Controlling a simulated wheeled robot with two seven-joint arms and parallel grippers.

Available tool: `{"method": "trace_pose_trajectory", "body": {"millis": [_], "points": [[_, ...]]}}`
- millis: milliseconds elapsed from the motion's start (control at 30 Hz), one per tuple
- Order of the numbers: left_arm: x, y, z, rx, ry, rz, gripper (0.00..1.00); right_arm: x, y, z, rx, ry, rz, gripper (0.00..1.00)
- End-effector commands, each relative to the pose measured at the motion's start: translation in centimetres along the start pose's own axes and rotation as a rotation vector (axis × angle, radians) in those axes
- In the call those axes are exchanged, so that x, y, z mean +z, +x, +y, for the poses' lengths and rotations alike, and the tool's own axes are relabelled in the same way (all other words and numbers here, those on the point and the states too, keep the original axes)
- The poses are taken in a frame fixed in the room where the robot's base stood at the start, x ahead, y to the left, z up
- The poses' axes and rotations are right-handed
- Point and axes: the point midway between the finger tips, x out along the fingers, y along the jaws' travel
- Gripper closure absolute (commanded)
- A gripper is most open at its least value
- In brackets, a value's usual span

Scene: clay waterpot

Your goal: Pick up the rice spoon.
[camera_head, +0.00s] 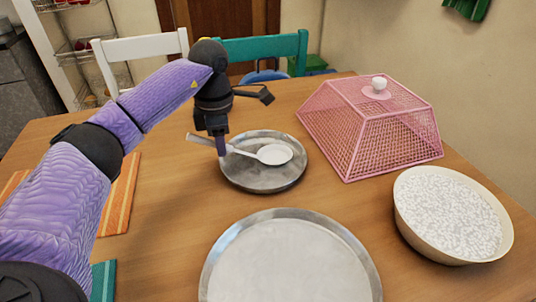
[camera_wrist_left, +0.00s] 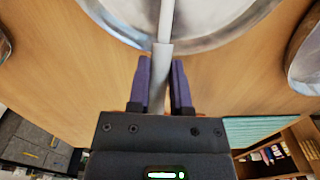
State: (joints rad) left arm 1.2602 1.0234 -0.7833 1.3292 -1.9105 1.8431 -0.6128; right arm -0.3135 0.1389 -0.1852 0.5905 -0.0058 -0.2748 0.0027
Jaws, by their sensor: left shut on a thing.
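The rice spoon (camera_head: 274,154) is white with a long pale handle. Its bowl is over the small metal plate (camera_head: 290,180), and its handle points left past the plate's rim. I cannot tell whether the bowl touches the plate. My left gripper (camera_head: 222,149) points down at the plate's left edge and is shut on the spoon's handle. In the left wrist view the handle (camera_wrist_left: 162,62) runs between the two purple fingers (camera_wrist_left: 160,88) of this gripper. The spoon's bowl is out of that view. My right gripper is not in view.
A pink mesh food cover (camera_head: 375,125) stands at the back right. A bowl of white rice (camera_head: 450,215) is at the right. A large metal tray (camera_head: 290,265) lies in front. Orange (camera_head: 120,200) and teal (camera_head: 103,280) placemats lie left. Chairs stand behind the table.

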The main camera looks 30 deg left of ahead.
Motion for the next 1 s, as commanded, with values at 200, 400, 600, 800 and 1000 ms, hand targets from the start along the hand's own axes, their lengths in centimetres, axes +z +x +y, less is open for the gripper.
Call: {"method": "trace_pose_trajectory", "body": {"millis": [200,400,600,800,1000], "points": [[0.0,0.0,0.0,0.000,0.000,0.000,1.00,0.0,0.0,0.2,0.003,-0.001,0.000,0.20],[0.0,0.0,0.0,0.000,0.000,0.000,1.00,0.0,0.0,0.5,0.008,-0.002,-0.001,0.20],[0.0,0.0,0.0,0.000,0.000,0.000,1.00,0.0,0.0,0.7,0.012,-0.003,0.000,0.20],[0.0,-3.2,0.0,0.005,0.000,-0.006,1.00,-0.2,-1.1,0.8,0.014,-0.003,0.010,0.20],[0.0,-8.8,0.0,0.005,0.000,-0.007,1.00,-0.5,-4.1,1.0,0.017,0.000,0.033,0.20]]}}
